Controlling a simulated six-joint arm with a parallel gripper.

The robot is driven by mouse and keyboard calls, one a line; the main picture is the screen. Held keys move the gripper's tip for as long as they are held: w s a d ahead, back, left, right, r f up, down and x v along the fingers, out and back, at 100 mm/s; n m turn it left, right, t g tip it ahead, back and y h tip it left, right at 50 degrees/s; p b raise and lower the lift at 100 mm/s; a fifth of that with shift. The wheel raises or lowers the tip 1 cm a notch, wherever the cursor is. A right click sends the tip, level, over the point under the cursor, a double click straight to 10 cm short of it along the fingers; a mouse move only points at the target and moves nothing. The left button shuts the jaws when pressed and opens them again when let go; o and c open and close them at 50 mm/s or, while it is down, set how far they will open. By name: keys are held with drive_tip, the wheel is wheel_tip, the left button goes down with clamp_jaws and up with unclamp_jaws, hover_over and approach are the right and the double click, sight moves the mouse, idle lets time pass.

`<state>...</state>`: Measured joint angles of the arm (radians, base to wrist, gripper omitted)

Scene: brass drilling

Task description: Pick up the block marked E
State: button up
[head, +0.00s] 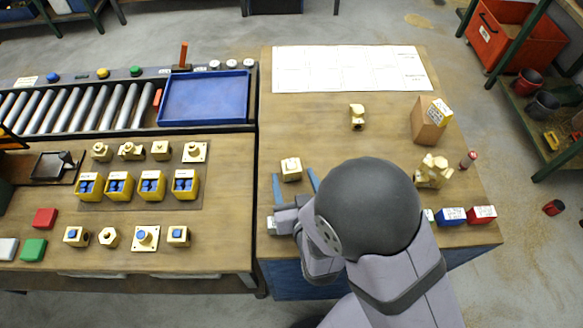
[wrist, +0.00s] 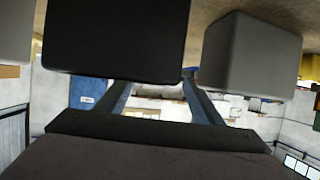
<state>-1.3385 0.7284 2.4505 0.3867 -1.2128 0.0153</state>
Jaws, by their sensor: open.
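My gripper (head: 294,175) is over the front left of the right-hand table, its two blue fingers spread and pointing toward the back. A small cream-yellow block (head: 291,169) with dark marks on its top is at the fingertips, between or just beyond them; I cannot tell which. No letter E can be read on any block. More small blocks stand at the table's front right: a blue one (head: 452,216) and a red one (head: 482,214), with a mostly hidden pale one beside my arm. In the wrist view the fingers (wrist: 157,84) are apart, with no block clearly between them.
A brass fitting (head: 357,117), a brown box (head: 428,127) and a cluster of brass pieces (head: 434,172) stand on the table's right half. A white sheet (head: 350,69) lies at the back. The left table (head: 228,220) holds yellow bins and brass parts.

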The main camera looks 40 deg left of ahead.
sight(292, 170)
drive_tip(key=shift+p+x, duration=1.1)
drive_tip(key=shift+x, duration=0.75)
drive_tip(key=shift+w+a+f, duration=0.15)
drive_tip(key=shift+w+a, duration=0.35)
drive_tip(key=c, duration=1.2)
clamp_jaws()
drive_tip(key=shift+a+r, duration=0.1)
drive_tip(key=shift+r, duration=0.2)
drive_tip(key=shift+r+b, duration=0.65)
drive_tip(key=shift+r, duration=4.2)
